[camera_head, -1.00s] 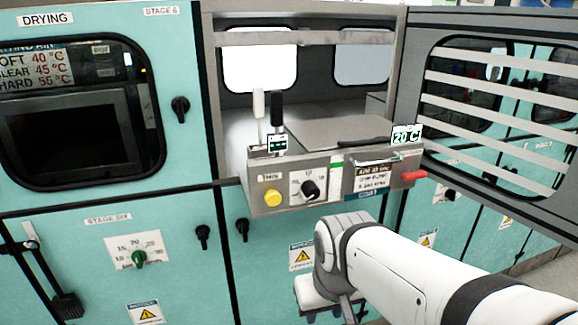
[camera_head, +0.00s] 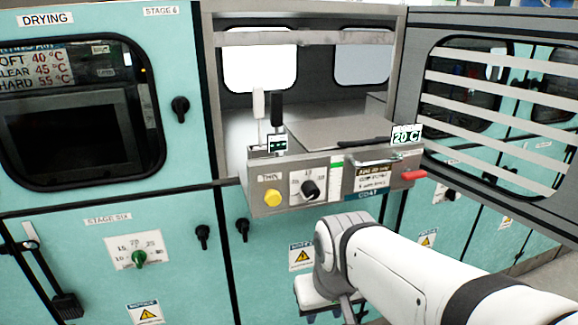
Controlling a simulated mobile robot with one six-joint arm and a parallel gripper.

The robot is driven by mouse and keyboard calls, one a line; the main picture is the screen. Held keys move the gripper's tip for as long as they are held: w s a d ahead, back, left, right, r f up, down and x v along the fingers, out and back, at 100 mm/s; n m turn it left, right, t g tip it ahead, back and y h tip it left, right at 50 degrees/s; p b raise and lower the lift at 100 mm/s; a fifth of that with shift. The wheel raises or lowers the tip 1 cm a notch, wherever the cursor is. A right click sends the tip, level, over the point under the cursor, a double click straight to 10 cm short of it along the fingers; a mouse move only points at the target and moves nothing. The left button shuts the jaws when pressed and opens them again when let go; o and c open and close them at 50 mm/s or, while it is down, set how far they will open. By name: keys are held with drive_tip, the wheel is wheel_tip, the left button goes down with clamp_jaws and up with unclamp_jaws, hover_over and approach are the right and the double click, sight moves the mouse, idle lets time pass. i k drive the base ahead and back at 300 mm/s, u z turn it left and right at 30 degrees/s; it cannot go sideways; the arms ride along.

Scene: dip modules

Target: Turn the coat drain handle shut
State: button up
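The coat module is a grey box (camera_head: 330,200) labelled COAT that juts out of an open bay in the teal machine. A small red handle (camera_head: 413,174) sticks out sideways at the right end of its front, and I take it for the drain handle. My white arm comes in from the lower right. My gripper (camera_head: 330,314) is at the bottom edge, below the module and apart from the red handle. Its fingers are mostly cut off or hidden, so I cannot tell whether they are open.
The module front also carries a yellow knob (camera_head: 272,198), a black dial (camera_head: 310,189) and a metal bar handle (camera_head: 380,158). Two upright levers, one white (camera_head: 258,104) and one black (camera_head: 277,108), stand at its left. A grey slatted door (camera_head: 500,110) stands open at the right.

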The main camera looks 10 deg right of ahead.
sight(409, 175)
drive_tip(key=u, duration=0.85)
drive_tip(key=k, duration=1.4)
drive_tip(key=z, duration=0.7)
drive_tip(key=i, duration=1)
drive_tip(key=z, duration=0.05)
